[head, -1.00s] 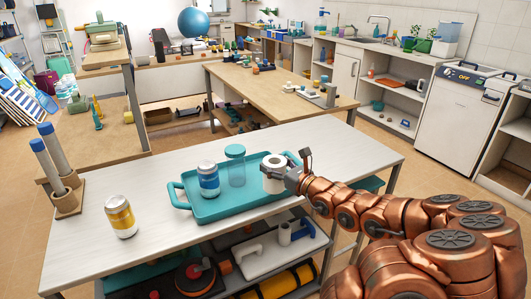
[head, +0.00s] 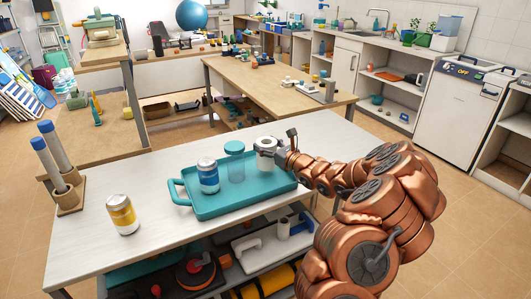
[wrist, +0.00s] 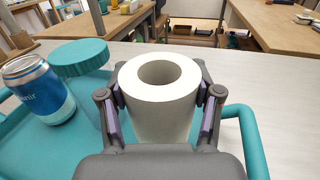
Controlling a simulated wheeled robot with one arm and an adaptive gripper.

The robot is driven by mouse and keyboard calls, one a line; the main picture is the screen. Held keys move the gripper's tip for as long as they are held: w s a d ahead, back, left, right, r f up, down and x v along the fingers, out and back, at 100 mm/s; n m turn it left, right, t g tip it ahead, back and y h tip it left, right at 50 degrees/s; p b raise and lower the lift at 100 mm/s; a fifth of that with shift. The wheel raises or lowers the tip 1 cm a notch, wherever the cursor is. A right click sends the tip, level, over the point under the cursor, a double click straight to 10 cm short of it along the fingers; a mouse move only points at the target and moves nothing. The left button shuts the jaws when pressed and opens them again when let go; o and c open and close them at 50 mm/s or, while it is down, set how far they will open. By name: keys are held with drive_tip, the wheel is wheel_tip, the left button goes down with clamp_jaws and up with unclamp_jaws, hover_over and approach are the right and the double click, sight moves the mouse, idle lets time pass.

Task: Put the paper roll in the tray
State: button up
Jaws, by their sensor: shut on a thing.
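The white paper roll (head: 266,153) is upright in my gripper (head: 279,155), at the back right part of the teal tray (head: 225,207). In the wrist view, the roll (wrist: 160,95) sits between the two fingers (wrist: 160,105), which press on its sides. The roll's lower end is hidden by the gripper, so I cannot tell whether it touches the tray floor. The tray also shows in the wrist view (wrist: 60,150), with its handle to the right of my gripper.
A blue-and-white can (head: 208,176) and a clear teal-lidded jar (head: 236,163) stand in the tray, left of the roll. A yellow-and-white can (head: 122,214) and a holder with two tubes (head: 66,190) stand left on the white table (head: 150,260). The table's right part is clear.

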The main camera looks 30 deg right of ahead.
drive_tip(key=shift+w+f, duration=0.15)
drive_tip(key=shift+f, duration=0.7)
drive_tip(key=shift+w+f, duration=0.15)
drive_tip(key=shift+f, duration=0.7)
drive_tip(key=shift+f, duration=0.2)
drive_tip(key=o, duration=1.2)
drive_tip(key=shift+r, duration=0.2)
drive_tip(key=s, duration=0.4)
drive_tip(key=s+d, duration=0.1)
drive_tip(key=s, duration=0.3)
drive_tip(key=s+d, duration=0.1)
drive_tip(key=s, duration=0.3)
drive_tip(key=shift+b, duration=0.3)
